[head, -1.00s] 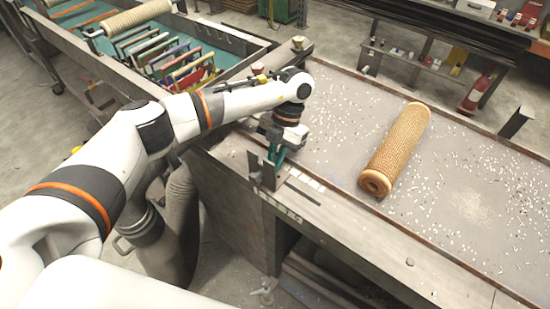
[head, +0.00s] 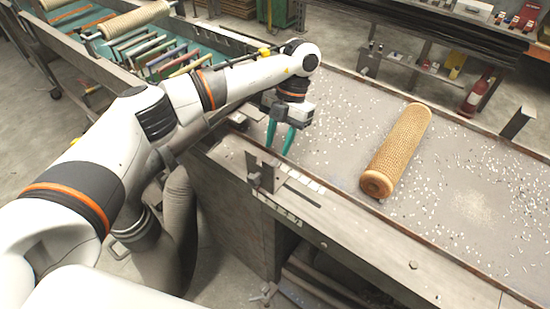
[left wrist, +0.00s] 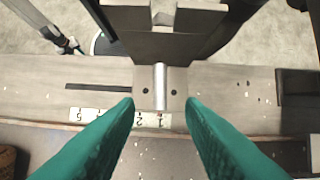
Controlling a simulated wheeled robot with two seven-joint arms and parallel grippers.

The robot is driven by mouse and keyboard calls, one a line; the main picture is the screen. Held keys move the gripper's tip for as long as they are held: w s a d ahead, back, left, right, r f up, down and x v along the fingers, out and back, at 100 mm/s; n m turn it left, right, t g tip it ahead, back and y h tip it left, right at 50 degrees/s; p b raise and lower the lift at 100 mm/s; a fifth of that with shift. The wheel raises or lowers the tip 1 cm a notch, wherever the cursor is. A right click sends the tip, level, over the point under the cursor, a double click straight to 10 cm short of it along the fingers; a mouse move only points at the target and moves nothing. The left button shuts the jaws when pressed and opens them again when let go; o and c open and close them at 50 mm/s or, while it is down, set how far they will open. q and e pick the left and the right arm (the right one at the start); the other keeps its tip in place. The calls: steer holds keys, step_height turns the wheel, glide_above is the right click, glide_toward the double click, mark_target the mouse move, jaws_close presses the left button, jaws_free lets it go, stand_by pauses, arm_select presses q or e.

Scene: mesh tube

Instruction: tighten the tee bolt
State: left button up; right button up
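My left gripper (head: 278,151) is open and empty, with its teal fingers apart. It hangs above the upright metal stop (head: 260,172) on the bench's near edge. In the left wrist view the gripper (left wrist: 159,101) frames a short silver rod (left wrist: 160,86), which lies between the fingertips in the picture and looks like the bar of the tee bolt. The rod sits over a small plate with two dark holes, in front of the dark stop block (left wrist: 165,46). The fingers do not appear to touch it. I cannot tell how tight the bolt is. My right gripper is not in view.
A tan mesh tube (head: 397,150) lies on the chip-strewn bench top (head: 335,115), right of my left gripper. A slot and a numbered scale (left wrist: 115,118) run along the bench edge. A rack of coloured frames (head: 155,53) stands behind my left arm.

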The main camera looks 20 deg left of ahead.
arm_select(q)
steer(key=v, duration=0.6)
steer(key=shift+r, duration=0.25)
steer(key=shift+w+d+f, duration=0.1)
